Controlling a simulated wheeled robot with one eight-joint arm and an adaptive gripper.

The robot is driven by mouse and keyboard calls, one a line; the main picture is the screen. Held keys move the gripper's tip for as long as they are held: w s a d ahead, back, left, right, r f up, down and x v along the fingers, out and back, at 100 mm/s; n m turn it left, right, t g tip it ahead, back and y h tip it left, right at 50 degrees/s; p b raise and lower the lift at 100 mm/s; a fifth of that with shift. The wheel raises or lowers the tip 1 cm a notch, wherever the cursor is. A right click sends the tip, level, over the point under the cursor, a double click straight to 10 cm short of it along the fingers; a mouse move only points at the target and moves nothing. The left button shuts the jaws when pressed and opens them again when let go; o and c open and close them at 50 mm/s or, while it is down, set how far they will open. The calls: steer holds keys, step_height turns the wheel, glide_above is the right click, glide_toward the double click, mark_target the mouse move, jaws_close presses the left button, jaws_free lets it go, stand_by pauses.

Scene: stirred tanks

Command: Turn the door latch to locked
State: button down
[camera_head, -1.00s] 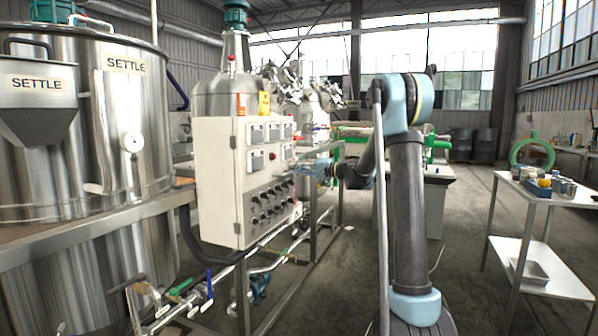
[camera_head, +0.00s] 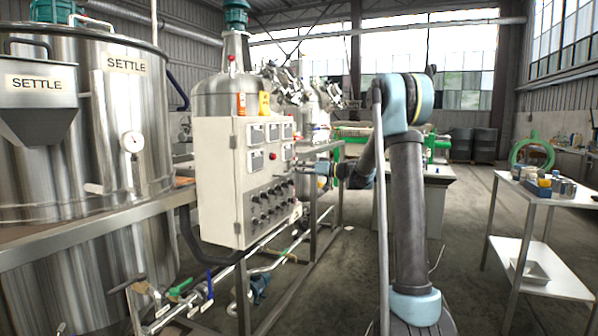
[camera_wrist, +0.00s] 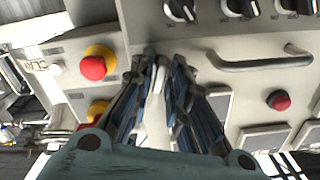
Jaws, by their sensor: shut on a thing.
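The door latch (camera_wrist: 158,76) is a small pale grey lever on the cabinet door, partly hidden between my fingers in the wrist view. My gripper (camera_wrist: 159,62) is shut on it, with one dark blue finger on either side. In the head view my gripper (camera_head: 300,171) reaches in from the right to the cream control cabinet (camera_head: 218,185). The latch cannot be made out there. The lettering or marks by the latch, if any, are not readable.
In the wrist view a bar handle (camera_wrist: 262,63) and a red button (camera_wrist: 280,100) lie right of my fingers. A red button on a yellow collar (camera_wrist: 95,66) lies left. Black-and-white knobs (camera_wrist: 181,9) line the top. A white side table (camera_head: 545,190) stands right.

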steer(key=shift+f+n, duration=0.15)
steer(key=shift+n, duration=1.75)
steer(key=c, duration=1.7)
jaws_free()
steer(key=v, duration=1.2)
